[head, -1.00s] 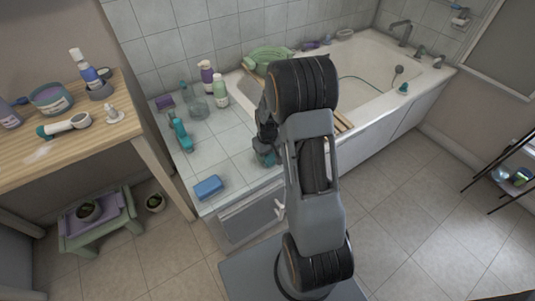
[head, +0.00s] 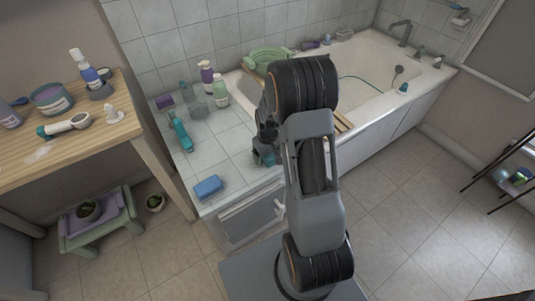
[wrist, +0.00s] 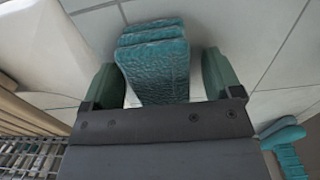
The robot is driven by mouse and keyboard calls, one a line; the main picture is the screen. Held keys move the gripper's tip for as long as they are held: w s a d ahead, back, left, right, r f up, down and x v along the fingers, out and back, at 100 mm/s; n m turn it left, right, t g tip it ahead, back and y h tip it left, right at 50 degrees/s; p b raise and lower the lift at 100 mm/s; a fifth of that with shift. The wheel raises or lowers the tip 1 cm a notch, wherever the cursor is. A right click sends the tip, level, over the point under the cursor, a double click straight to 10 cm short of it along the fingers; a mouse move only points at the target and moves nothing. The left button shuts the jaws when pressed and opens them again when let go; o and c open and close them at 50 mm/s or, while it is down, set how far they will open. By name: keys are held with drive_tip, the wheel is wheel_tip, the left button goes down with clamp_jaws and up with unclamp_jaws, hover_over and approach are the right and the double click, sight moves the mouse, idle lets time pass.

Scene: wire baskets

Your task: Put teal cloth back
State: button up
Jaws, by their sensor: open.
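The teal cloth (wrist: 158,62) is a folded, layered, textured bundle in the wrist view, lying on the pale tiles. It sits between the two green fingers of my open gripper (wrist: 165,85), with a visible gap beside the right finger and a small one at the left. The near end of the cloth is hidden by the gripper body. In the head view my gripper (head: 266,150) is low over the tiled ledge, and a bit of teal shows beside it, mostly hidden by the arm.
A wire basket (wrist: 30,155) and wooden slats (wrist: 30,115) are at lower left in the wrist view. A teal brush-like item (head: 181,135), a blue sponge (head: 208,187) and several bottles stand on the ledge. The bathtub (head: 375,85) is behind to the right.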

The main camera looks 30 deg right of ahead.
drive_tip(key=shift+r, duration=0.15)
drive_tip(key=shift+r+p, duration=3.05)
drive_tip(key=shift+r, duration=0.75)
wheel_tip(320, 180, up, 14)
drive_tip(key=p, duration=0.2)
drive_tip(key=shift+f, duration=0.1)
